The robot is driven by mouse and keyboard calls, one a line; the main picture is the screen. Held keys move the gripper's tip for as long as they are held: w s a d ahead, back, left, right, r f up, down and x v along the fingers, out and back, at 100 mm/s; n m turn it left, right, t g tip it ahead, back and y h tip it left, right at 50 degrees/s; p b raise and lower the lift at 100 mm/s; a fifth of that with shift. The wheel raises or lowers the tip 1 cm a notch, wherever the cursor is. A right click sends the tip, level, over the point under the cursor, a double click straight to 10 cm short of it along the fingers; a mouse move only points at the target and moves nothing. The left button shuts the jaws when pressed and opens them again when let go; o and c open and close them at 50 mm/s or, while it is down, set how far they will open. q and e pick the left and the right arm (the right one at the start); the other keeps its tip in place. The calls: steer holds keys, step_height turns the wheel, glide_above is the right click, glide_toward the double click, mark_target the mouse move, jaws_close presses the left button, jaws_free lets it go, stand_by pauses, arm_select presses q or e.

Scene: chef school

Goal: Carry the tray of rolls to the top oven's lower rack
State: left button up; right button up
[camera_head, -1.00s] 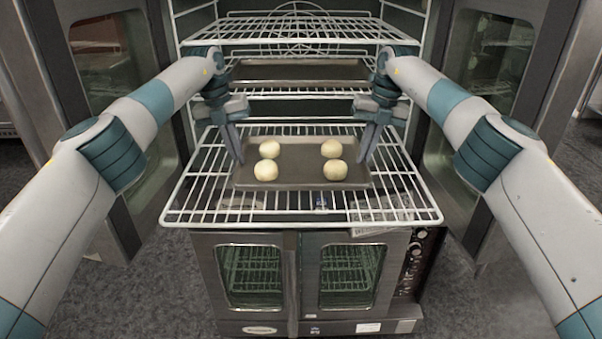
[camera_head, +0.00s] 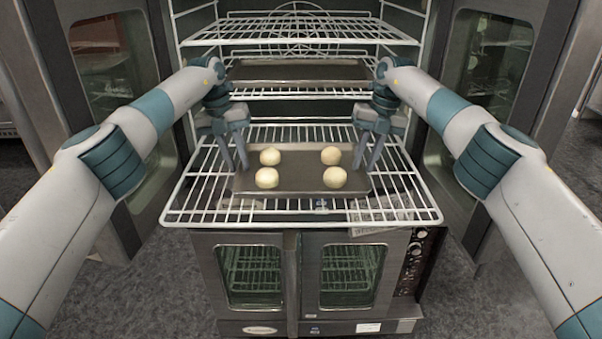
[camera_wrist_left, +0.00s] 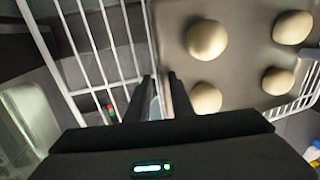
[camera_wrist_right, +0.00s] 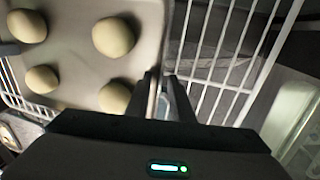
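The dark tray (camera_head: 300,182) lies flat on the pulled-out lower rack (camera_head: 200,195) of the top oven. Several pale dough rolls (camera_head: 334,177) sit on it in two columns. My left gripper (camera_head: 236,167) is at the tray's left rim, its two fingers visibly apart on either side of the rim. My right gripper (camera_head: 367,167) is likewise at the right rim with its fingers apart. The rims also show between the fingers in the left wrist view (camera_wrist_left: 164,98) and the right wrist view (camera_wrist_right: 160,98). Contact with the rims cannot be told.
A second dark tray (camera_head: 300,70) sits on a middle rack above. An empty wire rack (camera_head: 300,30) is at the top. Open oven doors stand at the left (camera_head: 110,60) and right (camera_head: 495,50). The lower oven (camera_head: 310,275) is closed below.

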arm_select(q)
steer(key=shift+r, duration=0.15)
step_height(320, 180, up, 7)
steer(key=a, duration=0.1)
steer(key=shift+a, duration=0.25)
stand_by(0.4)
arm_select(e)
step_height(320, 180, up, 7)
steer(key=d, duration=0.1)
steer(key=shift+d+r, duration=0.2)
stand_by(0.3)
steer(key=shift+f, duration=0.1)
